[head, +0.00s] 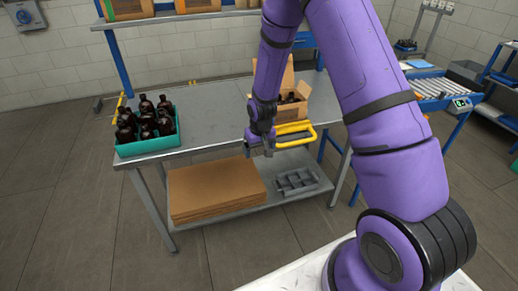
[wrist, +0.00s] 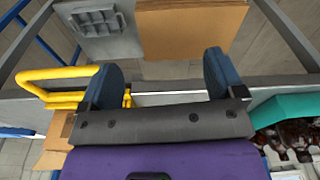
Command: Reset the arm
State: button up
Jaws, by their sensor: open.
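My gripper (head: 261,148) hangs at the front edge of the grey metal table (head: 205,108), in front of the cardboard box. In the wrist view my gripper (wrist: 165,80) shows two dark blue fingers spread wide apart, with nothing between them. My purple arm reaches across the right half of the head view and partly hides the table and box. Amber bottles (head: 148,118) stand in a teal crate (head: 148,147) at the table's left end. More dark bottles (head: 290,97) show inside the open cardboard box (head: 317,103).
A yellow handle-like frame (head: 296,134) juts at the table's front edge, right of my gripper; it also shows in the wrist view (wrist: 50,74). Flat cardboard (head: 215,188) and a grey divider tray (head: 297,181) lie on the lower shelf. A roller conveyor (head: 432,87) stands right. The tabletop's middle is clear.

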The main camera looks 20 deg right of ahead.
jog(key=s+r+t, duration=0.1)
jog(key=s+r, duration=0.2)
jog(key=r, duration=0.6)
jog(key=s+r, duration=0.4)
jog(key=r, duration=0.6)
jog(key=s+r+t, duration=0.1)
jog(key=s+r, duration=0.2)
jog(key=r, duration=0.6)
jog(key=s+r+t, duration=0.1)
jog(key=s+r, duration=0.5)
jog(key=s, duration=0.5)
jog(key=s+r, duration=0.6)
jog(key=s, duration=0.5)
jog(key=shift+s+t, duration=0.2)
jog(key=shift+t, duration=0.2)
jog(key=shift+c, duration=0.4)
